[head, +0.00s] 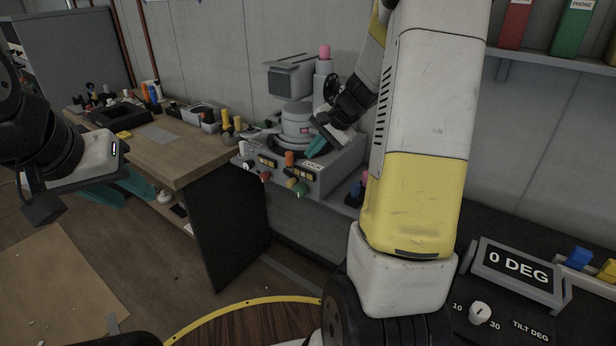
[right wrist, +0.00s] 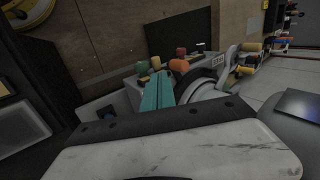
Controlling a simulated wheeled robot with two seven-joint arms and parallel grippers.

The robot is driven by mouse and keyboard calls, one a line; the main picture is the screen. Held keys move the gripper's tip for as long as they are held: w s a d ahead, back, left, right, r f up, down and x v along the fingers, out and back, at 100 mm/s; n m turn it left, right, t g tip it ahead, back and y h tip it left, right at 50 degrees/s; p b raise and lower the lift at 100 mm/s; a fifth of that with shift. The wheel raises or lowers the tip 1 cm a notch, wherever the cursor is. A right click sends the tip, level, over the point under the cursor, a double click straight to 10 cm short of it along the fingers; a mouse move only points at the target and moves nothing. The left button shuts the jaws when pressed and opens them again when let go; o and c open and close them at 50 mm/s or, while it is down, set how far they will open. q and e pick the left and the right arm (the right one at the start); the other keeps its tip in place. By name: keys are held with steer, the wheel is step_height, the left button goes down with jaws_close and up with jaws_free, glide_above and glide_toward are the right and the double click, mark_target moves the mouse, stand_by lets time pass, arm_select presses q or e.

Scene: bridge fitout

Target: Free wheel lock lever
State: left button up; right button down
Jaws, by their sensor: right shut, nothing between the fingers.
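A grey console (head: 325,176) carries a LOCK plate (head: 312,164) on its top edge; the plate also shows in the right wrist view (right wrist: 219,60). An orange-knobbed lever (head: 289,158) stands left of the plate, and it shows in the right wrist view (right wrist: 178,65). I cannot tell for sure which lever is the wheel lock. A round grey housing (head: 297,122) sits on the console. My right gripper (head: 317,146) is shut and empty over the console, right of the orange knob; its teal fingers (right wrist: 158,92) are together. My left gripper (head: 122,190) appears open and empty, away from the console.
A green knob (head: 300,189) and a red knob (head: 265,176) project from the console front. A wooden bench (head: 185,150) with loose items stands to its left. A panel reading 0 DEG (head: 518,268) is at the lower right.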

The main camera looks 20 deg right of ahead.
steer(key=d+f, duration=0.1)
glide_toward(292, 182)
steer(key=shift+m, duration=0.3)
steer(key=x, duration=0.7)
